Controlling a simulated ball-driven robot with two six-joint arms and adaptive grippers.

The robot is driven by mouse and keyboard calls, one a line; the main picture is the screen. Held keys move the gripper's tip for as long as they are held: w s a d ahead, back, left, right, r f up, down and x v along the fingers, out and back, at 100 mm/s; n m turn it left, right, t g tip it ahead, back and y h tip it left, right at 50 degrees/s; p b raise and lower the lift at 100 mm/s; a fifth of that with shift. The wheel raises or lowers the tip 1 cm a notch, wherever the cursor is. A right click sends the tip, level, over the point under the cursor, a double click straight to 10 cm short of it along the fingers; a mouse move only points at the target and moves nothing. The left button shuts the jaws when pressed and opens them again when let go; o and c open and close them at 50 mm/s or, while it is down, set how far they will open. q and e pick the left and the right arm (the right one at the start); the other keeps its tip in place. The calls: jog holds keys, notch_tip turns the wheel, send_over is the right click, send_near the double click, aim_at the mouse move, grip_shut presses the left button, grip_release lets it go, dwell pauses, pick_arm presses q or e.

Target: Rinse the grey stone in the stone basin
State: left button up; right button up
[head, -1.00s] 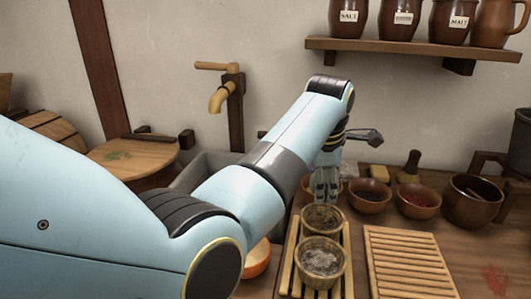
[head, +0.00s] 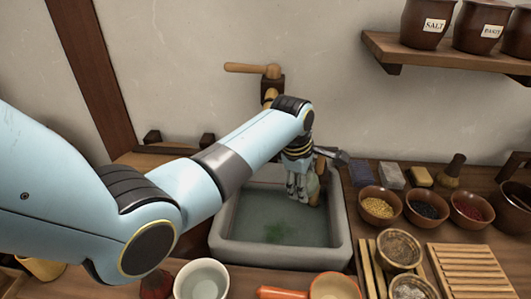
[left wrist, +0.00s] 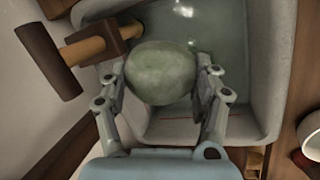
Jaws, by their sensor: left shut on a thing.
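The grey stone basin (head: 340,235) sits in the counter with greenish water (head: 265,215) in it. A green patch shows in the water. My left gripper (head: 303,185) is over the basin's right back part, shut on the grey stone (left wrist: 160,72). In the left wrist view the stone is round and grey-green, gripped between both fingers of the left gripper (left wrist: 160,75). A wooden tap (head: 270,95) is on the wall behind, partly hidden by my arm. My right gripper is not in view.
Right of the basin stand bowls of yellow (head: 379,205), dark and red contents, with several blocks behind. A slatted rack (head: 367,270) holds small pots. A white bowl (head: 202,280) and an orange-handled pan (head: 330,288) stand in front of the basin.

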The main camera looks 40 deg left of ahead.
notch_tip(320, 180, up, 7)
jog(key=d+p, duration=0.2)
jog(key=p, duration=0.3)
pick_arm(q)
jog(key=s+a+f+m+b, duration=0.1)
jog(key=s+a+f+b, duration=0.2)
jog(key=s+a+b, duration=0.1)
jog(key=shift+s+a+f+m, duration=0.15)
jog(key=shift+s+a+m, duration=0.15)
jog(key=shift+s+a, duration=0.5)
notch_tip(320, 180, down, 11)
jog(key=b, duration=1.3)
jog(key=shift+f+b, duration=1)
jog(key=shift+b, duration=0.2)
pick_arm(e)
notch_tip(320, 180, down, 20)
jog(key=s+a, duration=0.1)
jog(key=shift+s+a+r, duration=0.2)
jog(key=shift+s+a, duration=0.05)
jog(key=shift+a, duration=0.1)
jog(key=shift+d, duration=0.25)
